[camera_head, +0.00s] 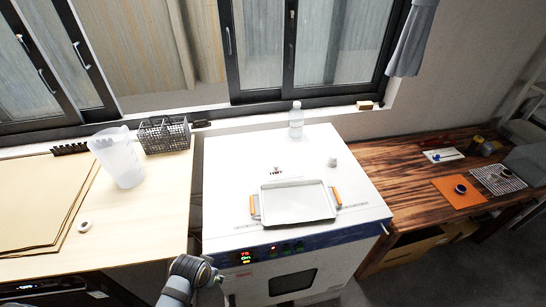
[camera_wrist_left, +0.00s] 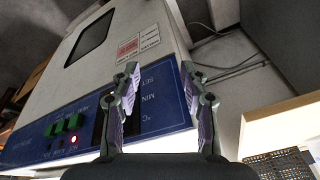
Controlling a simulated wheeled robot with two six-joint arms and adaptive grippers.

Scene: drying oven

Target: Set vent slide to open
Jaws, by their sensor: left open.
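The drying oven (camera_head: 220,200) is a white box with a blue control strip along its front top edge. A lit red and green display (camera_head: 245,257) sits on the strip. In the left wrist view the blue panel (camera_wrist_left: 155,105) shows tilted, with green switches (camera_wrist_left: 65,122) and a red lamp (camera_wrist_left: 74,139). My left gripper (camera_wrist_left: 165,85) is open and empty, its fingers in front of the panel's display end. I cannot make out the vent slide for certain in either view. My right gripper is not in view.
A tray (camera_head: 297,203) with orange handles, a bottle (camera_head: 296,122) and a small white cylinder (camera_head: 332,161) stand on the oven. A pitcher (camera_head: 118,160) and a wire basket (camera_head: 165,135) stand on the left table. A wooden bench (camera_head: 400,180) is to the right.

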